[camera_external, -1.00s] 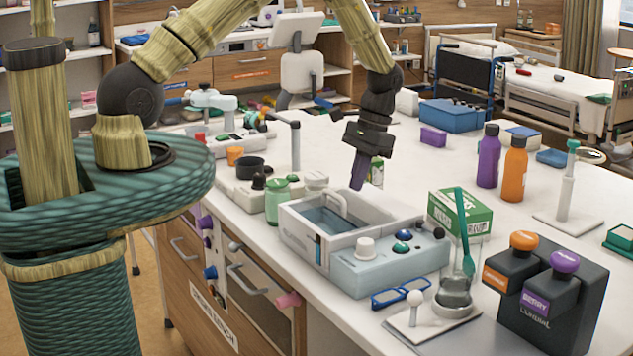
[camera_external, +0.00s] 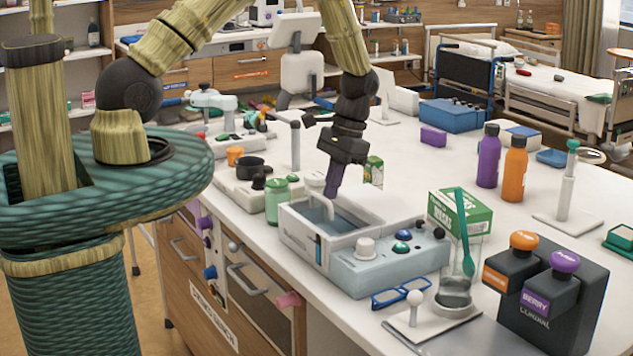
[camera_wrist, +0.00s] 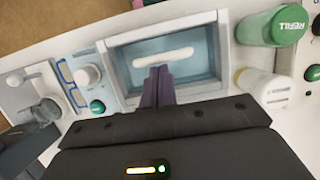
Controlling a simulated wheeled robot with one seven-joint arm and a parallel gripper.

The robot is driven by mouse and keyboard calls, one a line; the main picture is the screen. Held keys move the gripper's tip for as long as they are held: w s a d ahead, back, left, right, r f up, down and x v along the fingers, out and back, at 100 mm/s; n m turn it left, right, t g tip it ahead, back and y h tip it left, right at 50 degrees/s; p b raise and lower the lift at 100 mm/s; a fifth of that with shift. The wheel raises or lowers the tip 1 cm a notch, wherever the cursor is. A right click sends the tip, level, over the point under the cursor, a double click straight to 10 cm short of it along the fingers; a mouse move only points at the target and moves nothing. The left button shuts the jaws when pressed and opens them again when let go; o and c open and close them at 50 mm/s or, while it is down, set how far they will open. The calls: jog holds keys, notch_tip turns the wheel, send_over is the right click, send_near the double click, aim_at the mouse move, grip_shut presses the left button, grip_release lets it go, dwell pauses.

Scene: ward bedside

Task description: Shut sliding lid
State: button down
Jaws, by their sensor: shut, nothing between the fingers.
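The white box (camera_external: 292,234) with a bluish recessed panel stands near the counter's front edge. In the wrist view the box (camera_wrist: 221,60) frames a pale blue panel (camera_wrist: 192,72), which seems to be the sliding lid. A white bar handle (camera_wrist: 178,54) lies across it. My gripper (camera_external: 331,195) is shut and empty, with its purple fingers pointing down at the handle. In the wrist view its fingertips (camera_wrist: 158,68) are just beside the handle's middle. I cannot tell whether they touch it, or how far the lid is open.
A blue-grey control unit (camera_external: 385,268) with a white knob and buttons adjoins the box on the right. A green-lidded jar (camera_external: 277,205) and a white-capped jar (camera_wrist: 266,86) stand close on the other side. A green carton (camera_external: 460,213) is behind the control unit.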

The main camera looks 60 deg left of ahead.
jog(key=shift+s, duration=1.2)
jog(key=shift+w+r, duration=0.15)
jog(key=shift+w, duration=0.45)
jog(key=w, duration=0.2)
jog(key=w+p, duration=0.1)
jog(key=shift+w+r, duration=0.15)
jog(key=shift+r, duration=0.15)
jog(key=b+v, duration=0.3)
jog(key=v, duration=0.7)
